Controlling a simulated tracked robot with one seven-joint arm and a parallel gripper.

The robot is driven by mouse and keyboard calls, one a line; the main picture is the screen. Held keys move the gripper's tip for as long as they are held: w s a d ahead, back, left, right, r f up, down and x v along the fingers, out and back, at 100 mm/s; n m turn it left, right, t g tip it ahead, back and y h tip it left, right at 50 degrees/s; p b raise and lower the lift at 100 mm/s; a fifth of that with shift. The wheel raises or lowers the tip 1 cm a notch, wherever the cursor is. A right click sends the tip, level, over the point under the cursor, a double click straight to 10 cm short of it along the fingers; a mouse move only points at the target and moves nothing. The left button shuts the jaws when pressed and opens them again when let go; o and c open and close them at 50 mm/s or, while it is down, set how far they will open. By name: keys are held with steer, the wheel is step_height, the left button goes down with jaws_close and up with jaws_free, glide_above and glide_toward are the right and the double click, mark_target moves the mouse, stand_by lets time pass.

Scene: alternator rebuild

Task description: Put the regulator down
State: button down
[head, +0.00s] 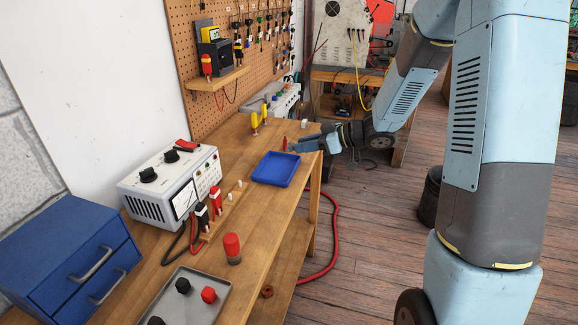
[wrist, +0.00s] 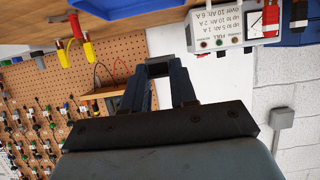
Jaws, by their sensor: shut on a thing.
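My gripper (head: 306,146) is over the far right part of the wooden bench, just beyond the blue tray (head: 275,182). In the wrist view my gripper (wrist: 158,78) is shut on a small dark block, which I take to be the regulator (wrist: 158,66). It sits between the fingertips, and part of it is hidden by the fingers. In the head view I cannot make the regulator out. The tray's blue edge also shows at the top of the wrist view (wrist: 125,8). The tray looks empty.
Yellow-handled tools (head: 259,116) stand near the pegboard (head: 236,62). A white test box (head: 174,182) with leads, a blue drawer cabinet (head: 70,250), a red-capped item (head: 232,248) and a grey tray (head: 218,290) with knobs take up the near bench.

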glide_above(285, 172)
step_height(285, 172, down, 7)
steer(key=shift+w, duration=0.1)
step_height(285, 172, down, 3)
steer(key=shift+r, duration=0.1)
steer(key=shift+d+f, duration=0.1)
steer(key=shift+f, duration=0.45)
